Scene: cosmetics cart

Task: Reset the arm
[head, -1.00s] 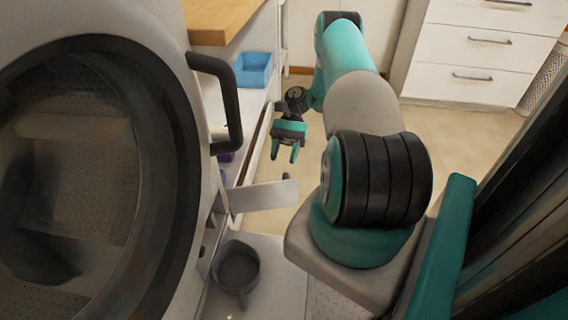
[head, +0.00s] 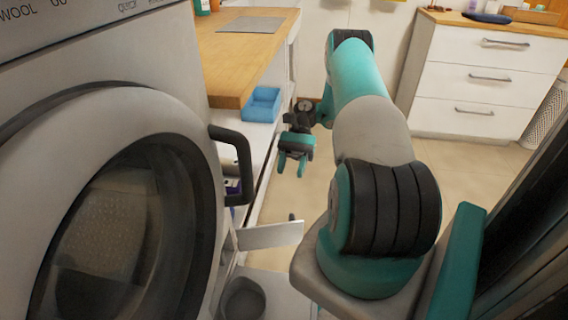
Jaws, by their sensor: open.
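My gripper (head: 292,170) hangs from my folded arm in the middle of the head view, with its two teal fingers apart and pointing down. Nothing shows between the fingers. It is over the floor, to the right of the low white shelf and clear of the washing machine's black handle (head: 240,165).
A washing machine (head: 125,110) with a round door fills the left. A white panel (head: 268,236) juts out below my gripper, near a dark pot (head: 242,300). A blue bin (head: 262,103) stands by the wooden counter (head: 235,65). White drawers (head: 485,75) stand at back right; open floor lies between.

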